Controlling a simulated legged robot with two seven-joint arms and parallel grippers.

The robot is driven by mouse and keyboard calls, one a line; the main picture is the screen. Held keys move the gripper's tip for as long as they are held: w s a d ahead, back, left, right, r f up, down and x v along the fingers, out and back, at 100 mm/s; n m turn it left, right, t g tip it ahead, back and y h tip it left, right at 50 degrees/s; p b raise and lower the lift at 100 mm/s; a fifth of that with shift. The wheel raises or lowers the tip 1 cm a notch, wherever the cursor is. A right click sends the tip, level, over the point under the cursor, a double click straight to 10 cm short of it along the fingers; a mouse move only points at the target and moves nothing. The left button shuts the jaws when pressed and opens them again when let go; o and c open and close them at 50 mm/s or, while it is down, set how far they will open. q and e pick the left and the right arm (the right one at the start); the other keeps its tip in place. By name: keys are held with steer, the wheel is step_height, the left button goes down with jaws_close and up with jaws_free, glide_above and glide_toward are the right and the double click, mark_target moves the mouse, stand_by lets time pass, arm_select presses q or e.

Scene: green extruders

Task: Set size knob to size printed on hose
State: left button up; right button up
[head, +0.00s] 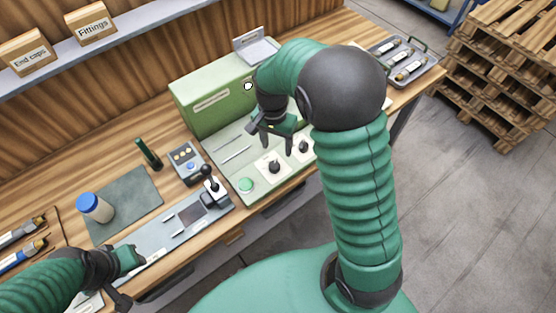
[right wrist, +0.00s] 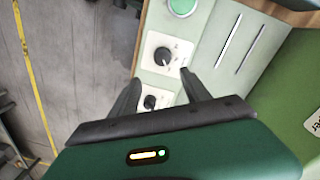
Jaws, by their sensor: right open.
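A green extruder machine (head: 215,103) stands on the bench with a light green panel. Two black knobs on white dial plates sit on it, a nearer-left knob (head: 274,167) and a farther-right knob (head: 303,146). They also show in the right wrist view, upper knob (right wrist: 163,56) and lower knob (right wrist: 150,103); the dial print is too small to read. My right gripper (head: 276,148) is open above the panel near both knobs, touching neither as far as I can tell. My left gripper (head: 122,280) is low at the bench's front edge, its jaws unclear. I cannot identify a printed hose.
A green button (head: 246,185) sits on the panel beside the knobs. A joystick box (head: 212,195), a small meter (head: 186,163) and a blue-capped jar (head: 94,207) stand to the left. A tray (head: 405,60) lies at the far right. A shelf holds labelled boxes.

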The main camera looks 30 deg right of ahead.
mark_target(274, 164)
steer(key=a+f, duration=0.1)
steer(key=f, duration=0.1)
steer(key=a+f, duration=0.1)
steer(key=f, duration=0.2)
steer(key=a+f, duration=0.1)
steer(key=f, duration=0.1)
steer(key=shift+s+f, duration=0.2)
steer(key=shift+f, duration=0.2)
steer(key=shift+d+f, duration=0.2)
steer(key=shift+d, duration=0.05)
steer(key=shift+d+f, duration=0.1)
steer(key=shift+d, duration=0.2)
steer(key=shift+d+f, duration=0.1)
steer(key=shift+d, duration=0.4)
steer(key=shift+c, duration=0.5)
steer(key=shift+d, duration=0.1)
steer(key=shift+c, duration=2.3)
steer(key=shift+a, duration=0.65)
jaws_close()
arm_select(q)
steer(key=shift+a+f, duration=0.1)
steer(key=shift+a, duration=0.7)
arm_select(e)
steer(key=shift+d, duration=0.2)
arm_select(q)
steer(key=shift+d, duration=0.1)
